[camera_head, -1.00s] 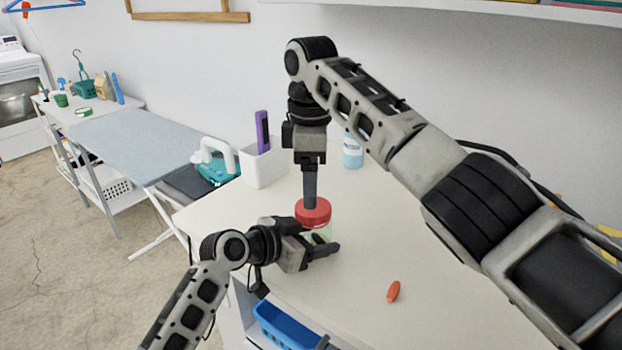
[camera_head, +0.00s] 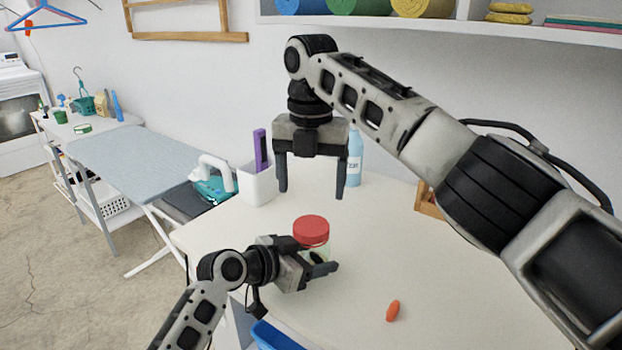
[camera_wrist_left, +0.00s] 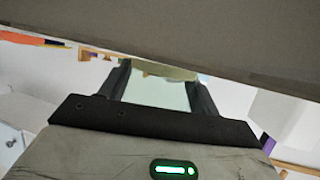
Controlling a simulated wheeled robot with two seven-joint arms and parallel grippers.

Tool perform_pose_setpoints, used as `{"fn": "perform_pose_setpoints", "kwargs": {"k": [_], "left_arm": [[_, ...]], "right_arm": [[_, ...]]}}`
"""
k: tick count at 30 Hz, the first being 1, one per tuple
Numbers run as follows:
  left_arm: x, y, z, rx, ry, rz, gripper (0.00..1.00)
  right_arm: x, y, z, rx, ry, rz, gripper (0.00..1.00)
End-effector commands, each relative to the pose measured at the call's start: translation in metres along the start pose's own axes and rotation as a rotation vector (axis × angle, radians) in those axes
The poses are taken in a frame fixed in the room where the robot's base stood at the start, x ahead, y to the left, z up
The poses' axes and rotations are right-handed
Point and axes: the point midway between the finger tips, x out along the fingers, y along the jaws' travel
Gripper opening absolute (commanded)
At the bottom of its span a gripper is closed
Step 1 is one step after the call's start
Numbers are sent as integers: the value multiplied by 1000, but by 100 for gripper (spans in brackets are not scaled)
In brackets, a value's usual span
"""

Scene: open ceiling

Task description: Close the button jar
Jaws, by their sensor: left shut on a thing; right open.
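The button jar (camera_head: 326,252) stands upright on the white table in the head view, a clear jar with its red lid (camera_head: 311,230) sitting on top. Whether the lid is fully tightened I cannot tell. My left gripper (camera_head: 324,264) is shut on the jar's body from the left and hides part of it. In the left wrist view the pale jar (camera_wrist_left: 158,93) shows between the two fingers. My right gripper (camera_head: 312,191) is open and empty, fingers pointing down, above and apart from the red lid.
A white bin with a purple item (camera_head: 258,185) and a light blue bottle (camera_head: 355,160) stand at the back of the table. An orange object (camera_head: 393,310) lies at the front right. A wooden box edge (camera_head: 428,202) is at right. The table's middle right is clear.

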Motion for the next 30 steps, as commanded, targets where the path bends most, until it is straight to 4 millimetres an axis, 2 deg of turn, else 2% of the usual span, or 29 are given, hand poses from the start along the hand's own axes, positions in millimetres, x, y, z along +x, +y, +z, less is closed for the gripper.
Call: {"fn": "perform_pose_setpoints", "kwargs": {"k": [7,10,22,30], "left_arm": [[0,0,0,-1,0,0,0],[0,0,0,-1,0,0,0],[0,0,0,-1,0,0,0],[0,0,0,-1,0,0,0]], "right_arm": [[1,0,0,3,0,0,77],[7,0,0,4,0,-1,77],[65,0,0,6,1,-1,77],[80,0,0,6,0,0,77]]}}
